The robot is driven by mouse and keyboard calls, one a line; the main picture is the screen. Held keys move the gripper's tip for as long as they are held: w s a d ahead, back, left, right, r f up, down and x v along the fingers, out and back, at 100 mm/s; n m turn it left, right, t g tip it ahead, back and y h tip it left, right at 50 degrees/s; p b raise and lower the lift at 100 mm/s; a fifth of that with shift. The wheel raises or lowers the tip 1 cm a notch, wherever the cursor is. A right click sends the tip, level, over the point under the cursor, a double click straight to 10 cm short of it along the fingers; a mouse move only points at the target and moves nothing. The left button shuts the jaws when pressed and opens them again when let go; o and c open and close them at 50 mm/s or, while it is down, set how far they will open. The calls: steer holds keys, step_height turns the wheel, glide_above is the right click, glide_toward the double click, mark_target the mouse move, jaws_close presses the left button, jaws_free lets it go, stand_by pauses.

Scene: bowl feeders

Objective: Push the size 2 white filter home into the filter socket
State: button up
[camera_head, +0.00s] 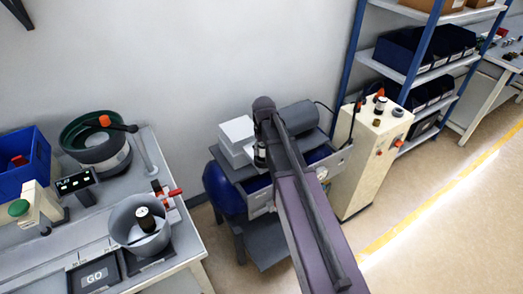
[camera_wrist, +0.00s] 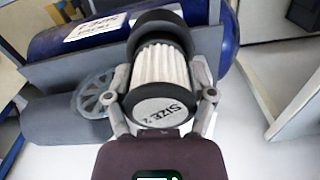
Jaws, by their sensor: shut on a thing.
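In the wrist view the size 2 white filter (camera_wrist: 160,68) has white pleats and a dark-rimmed end cap with the label "SIZE 2" facing me. My gripper (camera_wrist: 162,86) is shut on it, one finger on each side near the labelled end. The filter's far end meets a dark round housing (camera_wrist: 158,20), which looks like the filter socket. The two look roughly in line. How deep the filter sits is hidden.
A blue tank (camera_wrist: 75,38) lies behind the filter, with a grey spoked wheel (camera_wrist: 97,97) at left. In the head view white boxes (camera_head: 237,138) stand left of my arm, and a cream cabinet (camera_head: 370,150) stands close at right. A bench with bowl feeders (camera_head: 98,140) is at far left.

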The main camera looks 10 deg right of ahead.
steer(key=shift+f+b, duration=0.3)
steer(key=shift+f, duration=0.1)
stand_by(0.3)
steer(key=o, duration=1.2)
steer(key=shift+r, duration=0.2)
steer(key=shift+w+r+p, duration=0.1)
steer(key=shift+r+p, duration=3.4)
steer(key=shift+p, duration=0.15)
steer(key=shift+r, duration=0.15)
steer(key=shift+r+p, duration=1.85)
steer(key=shift+p, duration=0.15)
